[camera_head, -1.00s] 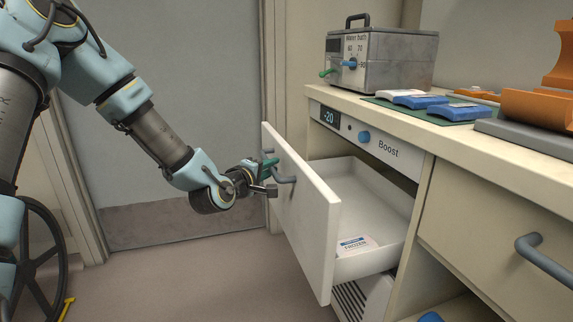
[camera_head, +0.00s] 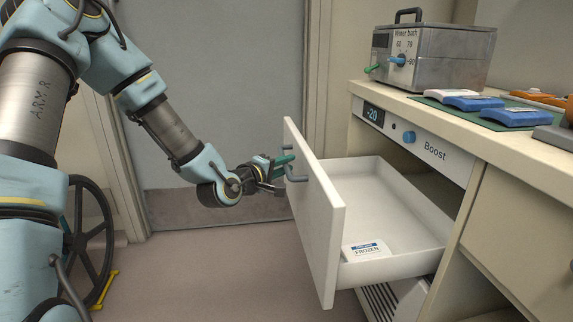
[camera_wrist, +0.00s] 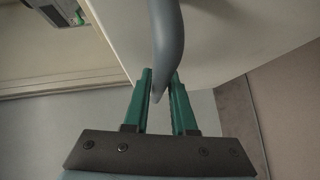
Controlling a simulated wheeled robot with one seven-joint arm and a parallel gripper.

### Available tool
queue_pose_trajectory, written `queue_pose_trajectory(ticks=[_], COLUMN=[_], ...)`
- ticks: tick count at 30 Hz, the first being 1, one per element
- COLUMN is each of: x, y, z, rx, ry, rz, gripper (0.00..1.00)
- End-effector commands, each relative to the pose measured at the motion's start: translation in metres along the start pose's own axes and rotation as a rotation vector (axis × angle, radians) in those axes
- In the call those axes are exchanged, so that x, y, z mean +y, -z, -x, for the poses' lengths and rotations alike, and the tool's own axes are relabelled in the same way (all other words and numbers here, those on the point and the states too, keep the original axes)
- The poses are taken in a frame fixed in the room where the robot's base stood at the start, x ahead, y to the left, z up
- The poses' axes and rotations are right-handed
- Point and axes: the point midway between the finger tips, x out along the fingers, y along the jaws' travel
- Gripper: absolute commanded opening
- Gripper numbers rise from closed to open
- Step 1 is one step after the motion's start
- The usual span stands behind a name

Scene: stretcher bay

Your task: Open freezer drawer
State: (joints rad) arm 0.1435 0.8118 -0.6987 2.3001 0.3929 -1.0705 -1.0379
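The white freezer drawer (camera_head: 318,215) is pulled far out of the cabinet, its inside open to view. Its grey handle (camera_head: 297,178) is on the outer face of the drawer front. My gripper (camera_head: 285,161) is at this handle. In the wrist view, the curved handle (camera_wrist: 168,40) passes between the green fingertips (camera_wrist: 161,76), which close in on both its sides. A small white box marked FROZEN (camera_head: 366,250) lies in the drawer near its front.
Above the drawer is a panel reading -20 with a blue knob (camera_head: 409,137). A metal water bath (camera_head: 440,55) and blue packs (camera_head: 472,103) stand on the counter. A wheel (camera_head: 88,240) is at the left. The floor before the drawer is clear.

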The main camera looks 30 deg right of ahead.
Motion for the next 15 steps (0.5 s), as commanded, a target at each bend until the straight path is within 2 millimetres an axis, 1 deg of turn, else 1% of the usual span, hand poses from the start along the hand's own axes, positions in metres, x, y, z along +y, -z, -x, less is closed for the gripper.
queue_pose_trajectory(ticks=[1,6,15], x=[-0.0001,0.0004,0.0010], y=[-0.0001,0.0002,0.0006], z=[-0.0001,-0.0003,0.0022], rx=[0.000,0.001,0.002], ry=[0.000,-0.001,-0.002], rz=[0.000,0.000,-0.001], gripper=[0.31,0.49,0.49])
